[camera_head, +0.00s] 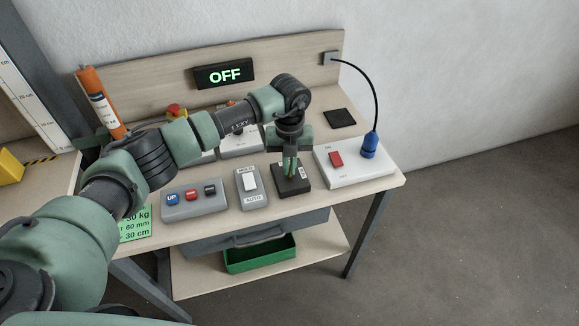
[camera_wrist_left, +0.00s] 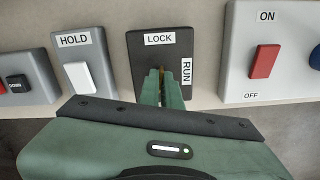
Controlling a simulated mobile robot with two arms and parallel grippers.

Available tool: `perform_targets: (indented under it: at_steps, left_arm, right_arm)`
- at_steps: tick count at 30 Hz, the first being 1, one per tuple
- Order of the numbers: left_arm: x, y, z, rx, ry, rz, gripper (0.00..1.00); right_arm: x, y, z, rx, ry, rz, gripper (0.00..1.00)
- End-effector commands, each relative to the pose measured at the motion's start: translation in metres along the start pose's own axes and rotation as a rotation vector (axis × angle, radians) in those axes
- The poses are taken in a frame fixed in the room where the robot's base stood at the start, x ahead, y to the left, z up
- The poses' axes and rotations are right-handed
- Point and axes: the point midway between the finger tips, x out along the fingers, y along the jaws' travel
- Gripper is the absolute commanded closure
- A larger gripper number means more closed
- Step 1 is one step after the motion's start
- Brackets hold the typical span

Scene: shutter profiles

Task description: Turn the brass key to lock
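The black key switch box (camera_head: 292,184) stands on the bench near its front edge. In the left wrist view the box (camera_wrist_left: 140,50) has a LOCK label at its top and a RUN label on its right side. My left gripper (camera_head: 290,170) points down over the box, and its green fingers (camera_wrist_left: 164,85) are close together on the brass key (camera_wrist_left: 162,71). Only a thin brass strip of the key shows between the fingers; the rest is hidden. I cannot tell which label the key points to. My right gripper is not in view.
Left of the box is a HOLD/AUTO rocker switch (camera_head: 252,188) and a grey button box (camera_head: 194,212). Right is a white box (camera_head: 364,173) with a red switch (camera_head: 336,159) and a blue plug (camera_head: 369,146). A display (camera_head: 224,75) behind reads OFF.

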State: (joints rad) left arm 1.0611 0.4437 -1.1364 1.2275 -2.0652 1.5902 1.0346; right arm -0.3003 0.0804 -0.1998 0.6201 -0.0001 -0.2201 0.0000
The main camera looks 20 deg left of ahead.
Motion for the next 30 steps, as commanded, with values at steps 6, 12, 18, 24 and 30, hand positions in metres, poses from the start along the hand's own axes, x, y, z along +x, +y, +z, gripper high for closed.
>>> perform_targets:
  at_steps: [6, 12, 18, 24, 30]
  left_arm:
    - [-0.0007, 0.0001, 0.0008, -0.138, -0.002, -0.001, 1.0]
    - [-0.0011, -0.0001, 0.0009, -0.215, -0.002, -0.001, 1.0]
    - [-0.0014, -0.0002, 0.001, -0.249, -0.002, -0.002, 1.0]
    - [-0.0015, -0.0002, 0.0011, -0.256, -0.003, -0.002, 1.0]
    - [-0.0016, -0.0002, 0.0012, -0.256, -0.003, -0.002, 1.0]
  right_arm:
    - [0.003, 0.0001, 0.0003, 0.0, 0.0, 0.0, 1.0]
    - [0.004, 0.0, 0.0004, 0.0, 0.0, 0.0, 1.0]
    - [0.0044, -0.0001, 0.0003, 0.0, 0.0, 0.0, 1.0]
    - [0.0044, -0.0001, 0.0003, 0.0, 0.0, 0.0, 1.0]
    - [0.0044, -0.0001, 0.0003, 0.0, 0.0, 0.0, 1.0]
